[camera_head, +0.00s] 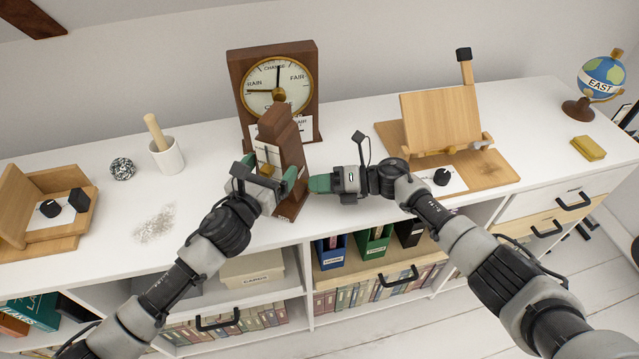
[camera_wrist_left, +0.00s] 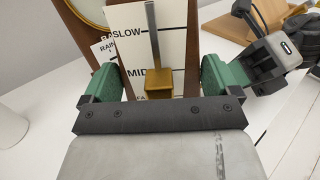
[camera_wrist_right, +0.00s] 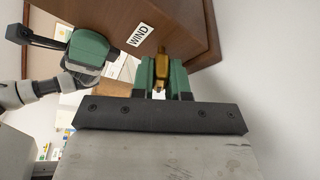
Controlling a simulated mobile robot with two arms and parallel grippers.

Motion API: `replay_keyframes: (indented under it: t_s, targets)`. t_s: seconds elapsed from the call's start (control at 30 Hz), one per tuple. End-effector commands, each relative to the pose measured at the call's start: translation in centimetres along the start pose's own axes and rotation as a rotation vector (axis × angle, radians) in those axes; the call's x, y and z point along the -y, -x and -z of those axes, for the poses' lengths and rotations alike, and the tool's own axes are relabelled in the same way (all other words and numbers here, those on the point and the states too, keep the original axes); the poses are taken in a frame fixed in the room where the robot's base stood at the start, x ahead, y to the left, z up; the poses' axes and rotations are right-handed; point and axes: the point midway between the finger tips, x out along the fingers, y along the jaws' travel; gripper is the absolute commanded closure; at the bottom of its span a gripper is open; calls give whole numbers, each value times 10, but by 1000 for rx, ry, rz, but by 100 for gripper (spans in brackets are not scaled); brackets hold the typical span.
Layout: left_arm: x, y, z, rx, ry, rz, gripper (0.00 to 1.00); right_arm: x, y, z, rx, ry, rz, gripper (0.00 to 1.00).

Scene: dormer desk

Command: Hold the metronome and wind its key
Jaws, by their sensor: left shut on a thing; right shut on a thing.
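The metronome (camera_head: 286,150) is a dark wooden tapering box standing on the white desk top. Its pale scale plate (camera_wrist_left: 166,45), marked SLOW and MID, and a brass pendulum weight (camera_wrist_left: 158,83) show in the left wrist view. My left gripper (camera_wrist_left: 155,80) is shut on the metronome's body, one green finger on each side. The brass key (camera_wrist_right: 160,65) is on the metronome's side near a WIND label (camera_wrist_right: 140,34). My right gripper (camera_wrist_right: 162,75) is shut on the key. In the head view, the right gripper (camera_head: 312,183) reaches the metronome's right side, and the key is hidden there.
A barometer (camera_head: 277,85) stands close behind the metronome. A wooden book stand (camera_head: 440,115) is to the right, a white mortar with pestle (camera_head: 167,157) to the left. A globe (camera_head: 602,78) and a yellow block (camera_head: 588,148) sit at far right. Desk between mortar and metronome is clear.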

Motion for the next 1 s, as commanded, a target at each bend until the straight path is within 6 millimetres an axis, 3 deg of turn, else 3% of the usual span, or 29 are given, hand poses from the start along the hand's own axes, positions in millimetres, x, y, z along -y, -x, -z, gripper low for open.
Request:
replay_keyframes:
  t_s: [0.37, 0.4, 0.53, 0.83, 1.0]
  targets:
    - [-1, 0, 1, -2, -1, -2, 48, 2, 2, 0, 3, -3, 4, 100]
    - [-1, 0, 1, -2, -1, -2, 48, 2, 2, 0, 3, -3, 4, 79]
    - [-1, 0, 1, -2, -1, -2, 48, 1, 1, 0, 2, -3, 3, 60]
    - [-1, 0, 1, -2, -1, -2, 48, 1, 2, 0, 1, -2, 1, 60]
    - [-1, 0, 1, -2, -1, -2, 48, 2, 21, 0, 1, -2, 3, 60]
